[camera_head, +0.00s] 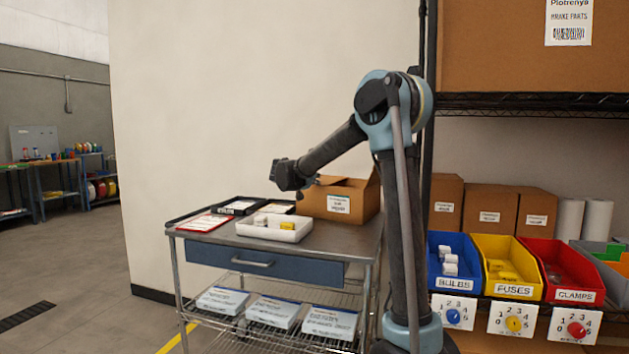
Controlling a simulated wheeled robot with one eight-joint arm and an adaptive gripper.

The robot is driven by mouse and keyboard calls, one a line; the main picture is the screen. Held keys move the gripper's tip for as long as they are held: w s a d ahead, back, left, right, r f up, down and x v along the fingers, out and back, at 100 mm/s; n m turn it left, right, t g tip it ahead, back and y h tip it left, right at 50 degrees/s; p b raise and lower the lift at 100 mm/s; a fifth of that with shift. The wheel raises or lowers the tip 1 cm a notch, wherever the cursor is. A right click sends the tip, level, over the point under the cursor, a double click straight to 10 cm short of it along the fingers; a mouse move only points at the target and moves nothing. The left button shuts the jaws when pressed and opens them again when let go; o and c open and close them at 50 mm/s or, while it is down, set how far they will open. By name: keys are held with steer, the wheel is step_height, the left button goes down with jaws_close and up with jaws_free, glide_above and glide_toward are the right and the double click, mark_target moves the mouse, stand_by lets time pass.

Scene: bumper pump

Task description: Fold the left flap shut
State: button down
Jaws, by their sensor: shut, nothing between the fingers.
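The cardboard box (362,202) stands on the cart top (332,237), with a white label on its front. A raised flap shows at its right side. The left flap is hard to make out, since my arm's end is in front of that area. My gripper (308,184) is shut and empty at the box's upper left edge. I cannot tell whether it touches the box. The inside of the box is hidden.
A white tray (245,229) with small boxes sits left of the box. A red clipboard (203,222) and a black tray (240,206) lie further left. A shelf with blue (452,241), yellow and red bins stands at the right. A wall is behind the cart.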

steer(key=shift+s+d+f, duration=0.1)
steer(key=shift+s+f, duration=0.1)
steer(key=shift+f, duration=0.05)
